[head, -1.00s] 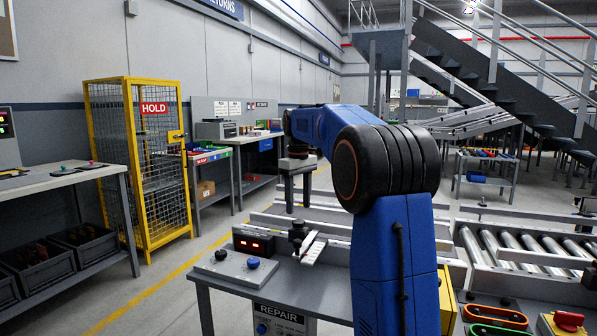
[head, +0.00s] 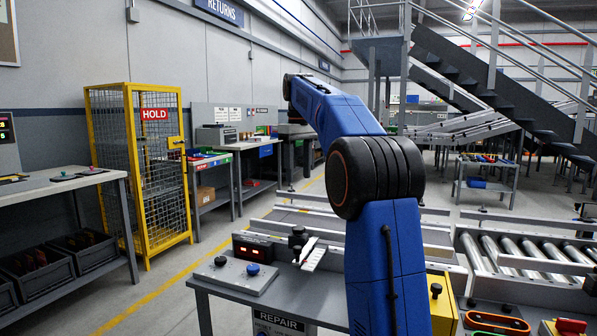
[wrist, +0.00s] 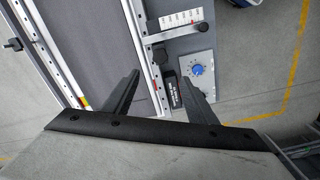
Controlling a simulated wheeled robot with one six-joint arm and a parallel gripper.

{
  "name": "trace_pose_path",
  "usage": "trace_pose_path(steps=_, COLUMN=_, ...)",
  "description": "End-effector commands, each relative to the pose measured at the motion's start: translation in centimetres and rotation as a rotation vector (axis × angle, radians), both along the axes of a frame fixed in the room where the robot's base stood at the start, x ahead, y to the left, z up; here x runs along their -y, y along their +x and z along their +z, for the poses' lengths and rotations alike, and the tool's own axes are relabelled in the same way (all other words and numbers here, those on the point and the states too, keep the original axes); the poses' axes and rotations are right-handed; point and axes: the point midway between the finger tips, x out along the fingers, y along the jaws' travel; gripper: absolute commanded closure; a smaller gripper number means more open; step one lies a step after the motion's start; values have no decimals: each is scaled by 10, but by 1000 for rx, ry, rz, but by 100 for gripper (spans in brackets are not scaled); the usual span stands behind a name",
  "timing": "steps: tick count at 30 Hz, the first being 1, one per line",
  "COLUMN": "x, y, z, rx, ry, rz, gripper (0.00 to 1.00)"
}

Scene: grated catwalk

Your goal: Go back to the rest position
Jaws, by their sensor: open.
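My gripper (wrist: 159,80) is open in the wrist view. Its two dark fingers stand apart, with nothing held between them. It hangs above the grey repair bench, well clear of it. In the head view my blue arm rises from the bench's right side, bends at a black elbow and reaches away up and to the left. The gripper itself is not clear in the head view.
The repair bench (head: 232,291) carries a control panel (head: 238,273) and a red-lit display (head: 253,247). A roller conveyor (head: 520,256) lies right. A yellow HOLD cage (head: 137,165) and side bench (head: 70,183) stand left. Open floor lies between.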

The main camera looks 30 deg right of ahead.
Motion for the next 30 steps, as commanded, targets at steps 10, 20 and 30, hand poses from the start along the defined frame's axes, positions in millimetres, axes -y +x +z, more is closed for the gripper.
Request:
trace_pose_path(steps=10, x=0, y=0, z=0, rx=1, ry=0, rz=0, gripper=48)
trace_pose_path(steps=20, x=-33, y=-38, z=-4, rx=45, ry=-11, rz=-25, gripper=48)
trace_pose_path(steps=30, x=-86, y=-117, z=-34, rx=131, ry=-21, rz=-81, gripper=48)
